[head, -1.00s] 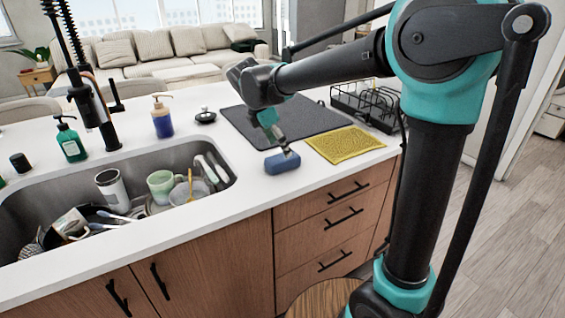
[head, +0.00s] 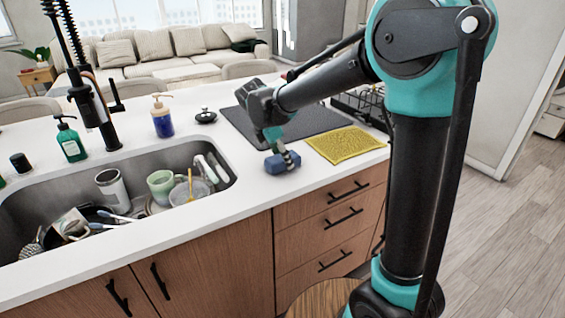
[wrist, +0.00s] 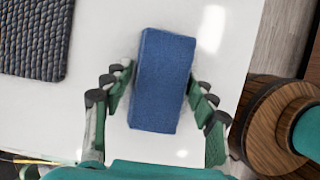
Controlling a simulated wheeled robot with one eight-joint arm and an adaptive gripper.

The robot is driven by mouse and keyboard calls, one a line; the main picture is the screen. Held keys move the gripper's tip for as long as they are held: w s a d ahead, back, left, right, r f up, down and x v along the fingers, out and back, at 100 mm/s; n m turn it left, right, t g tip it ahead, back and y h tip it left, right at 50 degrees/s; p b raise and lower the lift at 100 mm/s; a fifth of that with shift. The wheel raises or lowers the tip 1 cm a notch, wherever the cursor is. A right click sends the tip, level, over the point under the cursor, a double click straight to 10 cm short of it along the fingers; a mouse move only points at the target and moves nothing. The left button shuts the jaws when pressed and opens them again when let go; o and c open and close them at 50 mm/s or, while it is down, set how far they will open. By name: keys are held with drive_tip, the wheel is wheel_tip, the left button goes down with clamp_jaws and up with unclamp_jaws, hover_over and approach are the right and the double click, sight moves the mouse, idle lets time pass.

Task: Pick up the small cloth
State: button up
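A small blue block-shaped cloth or sponge (head: 283,162) lies on the white counter near its front edge. In the wrist view the blue piece (wrist: 162,80) sits between the fingers of my gripper (wrist: 161,92). The fingers stand on both long sides of it, with a narrow gap visible on the left; firm contact is not clear. In the head view my gripper (head: 284,150) points down at it and partly covers it. A flat yellow textured cloth (head: 345,145) lies to the right of my gripper, apart from it.
A dark mat (head: 300,121) lies behind, with a black rack (head: 362,106) to its right. The sink (head: 75,180) at left holds several dishes. Soap bottles (head: 162,118) stand behind it. The counter's front edge is close to the blue piece.

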drive_tip(key=c, duration=0.7)
drive_tip(key=shift+o, duration=0.2)
wheel_tip(320, 180, up, 20)
